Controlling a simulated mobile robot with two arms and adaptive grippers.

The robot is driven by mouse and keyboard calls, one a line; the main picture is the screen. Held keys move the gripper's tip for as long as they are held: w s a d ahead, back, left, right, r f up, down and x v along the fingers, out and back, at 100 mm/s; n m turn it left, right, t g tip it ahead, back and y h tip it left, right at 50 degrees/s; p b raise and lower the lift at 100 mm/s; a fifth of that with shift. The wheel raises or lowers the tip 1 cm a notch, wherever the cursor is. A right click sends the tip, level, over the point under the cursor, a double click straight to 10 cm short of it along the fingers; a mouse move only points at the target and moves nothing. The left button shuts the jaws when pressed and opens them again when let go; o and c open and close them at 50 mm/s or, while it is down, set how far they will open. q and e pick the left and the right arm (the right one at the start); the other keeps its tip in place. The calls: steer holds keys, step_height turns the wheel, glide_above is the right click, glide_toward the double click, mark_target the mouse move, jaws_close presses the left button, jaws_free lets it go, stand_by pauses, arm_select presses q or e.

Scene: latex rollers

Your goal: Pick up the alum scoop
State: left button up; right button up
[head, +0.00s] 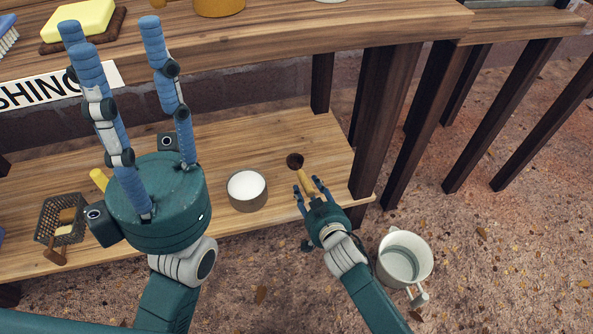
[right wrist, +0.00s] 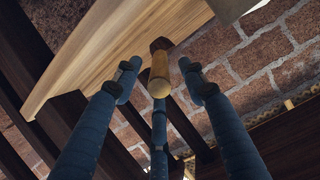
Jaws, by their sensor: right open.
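The alum scoop has a dark round bowl (head: 295,160) and a pale wooden handle (head: 306,182), and sits at the front of the lower wooden shelf. My right gripper (head: 312,188) is open at the handle. In the right wrist view, the handle's butt end (right wrist: 159,84) shows between the spread blue fingers, with the dark bowl beyond it; I cannot tell whether any finger touches it. My left gripper (head: 112,38) is open and empty, raised in front of the shelves at the left, its blue fingers pointing up.
A round container of white powder (head: 247,187) stands left of the scoop. A dark wire basket (head: 50,220) is at the shelf's left. A white mug-like pail (head: 404,258) stands on the ground at right. The upper shelf (head: 290,45) overhangs, and a dark post (head: 383,120) rises on the right.

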mark_target(302, 175)
steer(key=shift+b+x, duration=0.3)
steer(key=shift+x, duration=0.85)
jaws_close()
